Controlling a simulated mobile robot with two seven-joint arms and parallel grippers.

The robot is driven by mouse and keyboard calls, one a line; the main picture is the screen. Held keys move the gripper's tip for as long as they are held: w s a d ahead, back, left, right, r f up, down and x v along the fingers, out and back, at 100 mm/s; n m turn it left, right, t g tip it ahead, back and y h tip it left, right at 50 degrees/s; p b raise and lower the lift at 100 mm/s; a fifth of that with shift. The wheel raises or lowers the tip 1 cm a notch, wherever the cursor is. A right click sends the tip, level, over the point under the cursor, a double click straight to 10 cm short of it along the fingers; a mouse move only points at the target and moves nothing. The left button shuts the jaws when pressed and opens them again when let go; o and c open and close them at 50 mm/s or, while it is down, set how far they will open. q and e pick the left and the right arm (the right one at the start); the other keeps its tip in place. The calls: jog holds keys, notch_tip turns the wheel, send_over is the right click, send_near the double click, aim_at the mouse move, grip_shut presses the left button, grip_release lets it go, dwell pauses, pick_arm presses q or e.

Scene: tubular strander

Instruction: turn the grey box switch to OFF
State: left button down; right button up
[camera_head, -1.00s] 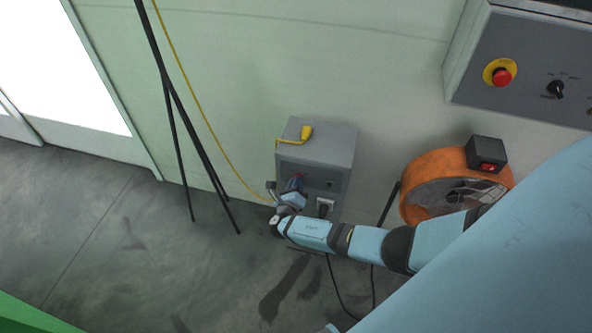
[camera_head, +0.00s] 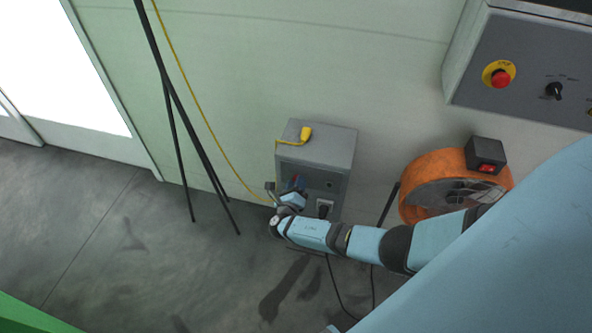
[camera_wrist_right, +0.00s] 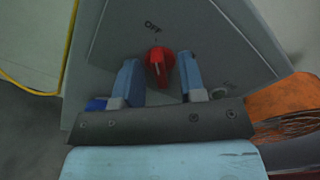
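The grey box (camera_head: 322,147) stands low against the wall, its front panel facing my right arm. Its red switch knob (camera_wrist_right: 160,66) shows in the right wrist view, below the printed OFF label (camera_wrist_right: 153,27). The two blue fingers of my right gripper (camera_wrist_right: 159,62) stand apart on either side of the knob. The right-hand finger is very near it; I cannot tell if it touches. In the head view the right gripper (camera_head: 291,187) is at the box's front and hides most of the knob. My left gripper is not in view.
A yellow plug and cable (camera_head: 305,133) lie on the box top. An orange fan (camera_head: 412,185) stands to the right. A control panel with a red stop button (camera_head: 501,78) is above right. Black poles (camera_head: 180,110) stand left.

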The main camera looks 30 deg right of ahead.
jog(key=p+v, duration=0.1)
jog(key=v, duration=1.2)
jog(key=shift+s+a, duration=0.25)
jog(key=shift+a, duration=0.05)
